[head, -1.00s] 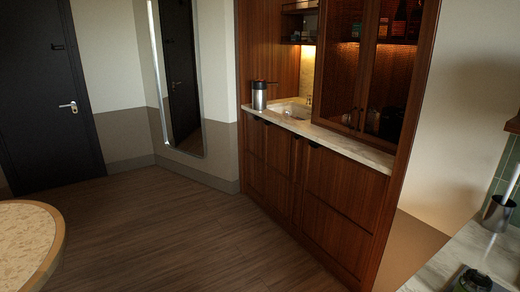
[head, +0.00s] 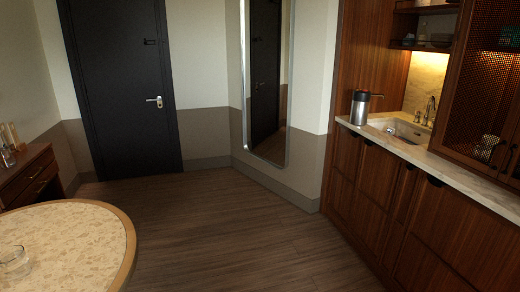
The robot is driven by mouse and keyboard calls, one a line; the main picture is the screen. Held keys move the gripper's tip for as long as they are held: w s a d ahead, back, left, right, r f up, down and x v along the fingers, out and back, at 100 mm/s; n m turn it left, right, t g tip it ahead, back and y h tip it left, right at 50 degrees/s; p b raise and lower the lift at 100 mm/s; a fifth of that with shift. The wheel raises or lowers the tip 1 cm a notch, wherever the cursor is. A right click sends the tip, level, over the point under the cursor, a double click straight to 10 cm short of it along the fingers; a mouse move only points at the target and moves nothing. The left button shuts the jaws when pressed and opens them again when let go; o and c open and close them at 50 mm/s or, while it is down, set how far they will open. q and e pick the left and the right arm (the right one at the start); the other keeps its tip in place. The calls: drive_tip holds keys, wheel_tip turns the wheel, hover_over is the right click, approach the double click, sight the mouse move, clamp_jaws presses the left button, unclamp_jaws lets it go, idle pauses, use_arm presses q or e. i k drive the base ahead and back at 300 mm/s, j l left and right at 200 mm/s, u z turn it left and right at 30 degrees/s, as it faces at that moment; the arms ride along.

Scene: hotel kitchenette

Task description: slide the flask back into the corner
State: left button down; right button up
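The flask (head: 360,107) is a steel cylinder with a dark top and spout. It stands upright at the left end of the marble counter (head: 447,160), close to the front edge and to the left of the sink (head: 400,129). A wooden side panel (head: 364,60) rises behind it. Neither of my grippers shows in the head view.
A round table (head: 118,219) with a glass (head: 14,262) stands at the lower left. A wooden sideboard (head: 38,176) is at the far left. A dark door (head: 118,90) and a tall mirror (head: 266,80) are at the back. The wooden floor (head: 230,235) between is clear.

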sight(361, 99)
drive_tip(key=i+z, duration=0.35)
drive_tip(key=i, duration=0.25)
drive_tip(key=i+j+z, duration=0.15)
drive_tip(key=i+z, duration=0.2)
drive_tip(key=i, duration=0.25)
drive_tip(key=i+z, duration=0.3)
drive_tip(key=i, duration=0.35)
drive_tip(key=i+z, duration=0.25)
drive_tip(key=i, duration=0.4)
